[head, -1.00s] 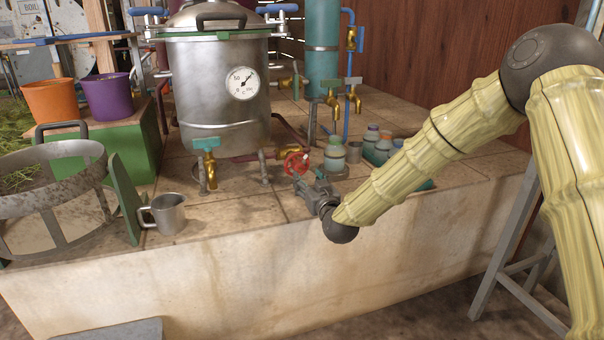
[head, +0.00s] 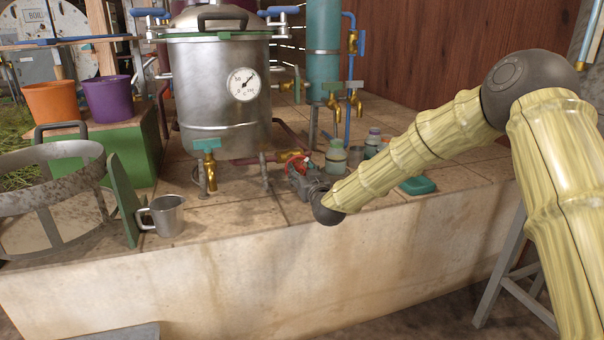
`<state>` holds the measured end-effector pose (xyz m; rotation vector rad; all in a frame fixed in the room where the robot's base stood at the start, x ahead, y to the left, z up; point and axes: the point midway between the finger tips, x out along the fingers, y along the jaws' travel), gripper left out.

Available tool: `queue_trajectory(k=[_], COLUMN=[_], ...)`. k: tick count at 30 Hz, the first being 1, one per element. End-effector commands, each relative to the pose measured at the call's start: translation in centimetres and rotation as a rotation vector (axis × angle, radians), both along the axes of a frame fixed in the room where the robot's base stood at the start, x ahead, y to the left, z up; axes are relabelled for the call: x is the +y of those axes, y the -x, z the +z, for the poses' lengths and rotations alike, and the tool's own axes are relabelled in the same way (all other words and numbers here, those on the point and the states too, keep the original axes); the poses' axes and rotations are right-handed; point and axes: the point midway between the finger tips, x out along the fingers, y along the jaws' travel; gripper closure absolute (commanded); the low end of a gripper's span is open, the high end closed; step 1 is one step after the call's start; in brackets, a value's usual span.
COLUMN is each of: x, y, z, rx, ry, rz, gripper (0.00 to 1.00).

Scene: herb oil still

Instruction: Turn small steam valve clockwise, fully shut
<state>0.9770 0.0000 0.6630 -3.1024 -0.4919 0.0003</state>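The small steam valve shows as a red handwheel (head: 297,160) on a pipe low at the right foot of the steel still (head: 222,95). My gripper (head: 297,172) is at the handwheel, reaching in from the front right. The gripper's dark body covers the lower part of the wheel. The fingers are small and partly merge with the wheel, so I cannot tell whether they are closed on it or only touching it.
A brass tap with a teal handle (head: 208,160) stands left of the wheel. A metal mug (head: 166,215) is at the front left. Jars (head: 336,157) stand just right of the wheel, behind my forearm. A green soap-like block (head: 418,186) lies near the tiled edge.

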Motion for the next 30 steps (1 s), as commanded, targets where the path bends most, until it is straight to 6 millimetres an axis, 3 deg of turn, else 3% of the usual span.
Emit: queue_trajectory(k=[1, 6, 19, 30], x=[-0.01, -0.02, -0.14, -0.22], y=[0.01, 0.00, 0.00, -0.01], z=[-0.01, -0.01, 0.12, 0.18], rx=[0.000, 0.000, 0.025, 0.117], ry=[0.000, 0.000, -0.074, -0.357], rz=[0.000, 0.000, -0.001, -0.002], gripper=[0.66, 0.93, 0.93, 0.93])
